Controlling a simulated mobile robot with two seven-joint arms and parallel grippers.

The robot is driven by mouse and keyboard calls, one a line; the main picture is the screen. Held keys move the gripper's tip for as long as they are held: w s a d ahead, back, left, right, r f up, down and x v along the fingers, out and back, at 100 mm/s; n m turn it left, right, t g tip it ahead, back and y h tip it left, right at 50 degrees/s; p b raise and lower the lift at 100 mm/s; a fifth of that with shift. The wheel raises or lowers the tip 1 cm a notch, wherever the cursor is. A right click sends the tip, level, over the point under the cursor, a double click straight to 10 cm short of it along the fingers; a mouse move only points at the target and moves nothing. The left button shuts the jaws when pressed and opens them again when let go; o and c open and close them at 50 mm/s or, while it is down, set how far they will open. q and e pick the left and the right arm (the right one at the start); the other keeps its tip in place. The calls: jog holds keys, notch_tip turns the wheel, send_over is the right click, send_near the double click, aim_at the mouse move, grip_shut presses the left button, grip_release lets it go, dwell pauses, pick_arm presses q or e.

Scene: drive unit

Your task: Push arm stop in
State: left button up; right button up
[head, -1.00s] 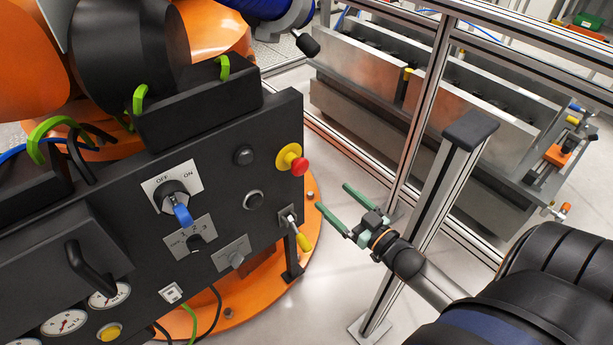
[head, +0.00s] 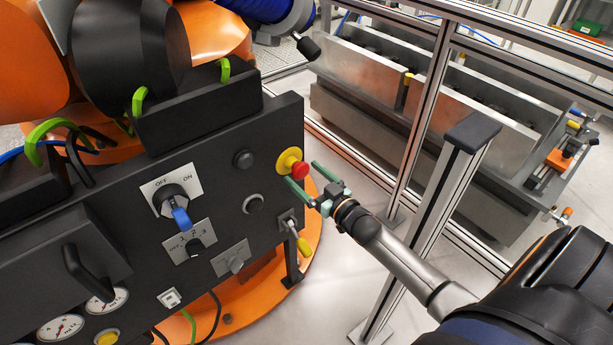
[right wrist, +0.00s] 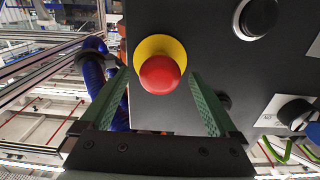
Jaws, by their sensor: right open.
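The arm stop is a red mushroom button (head: 299,170) on a yellow round base (head: 287,159), at the upper right of the black control panel. In the right wrist view the red button (right wrist: 160,75) lies between my two green fingers, a little beyond them, with the yellow base (right wrist: 150,48) behind it. My right gripper (head: 303,176) is open and empty, with its fingertips close to the button, one on each side. Whether they touch it is hard to tell. My left gripper is not in view.
The black panel (head: 120,220) carries a blue-handled rotary switch (head: 180,215), a yellow-tipped lever (head: 303,245), dark buttons and gauges. Fence rails and metal troughs (head: 430,130) stand behind.

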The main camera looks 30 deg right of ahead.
grip_shut()
dwell(0.8)
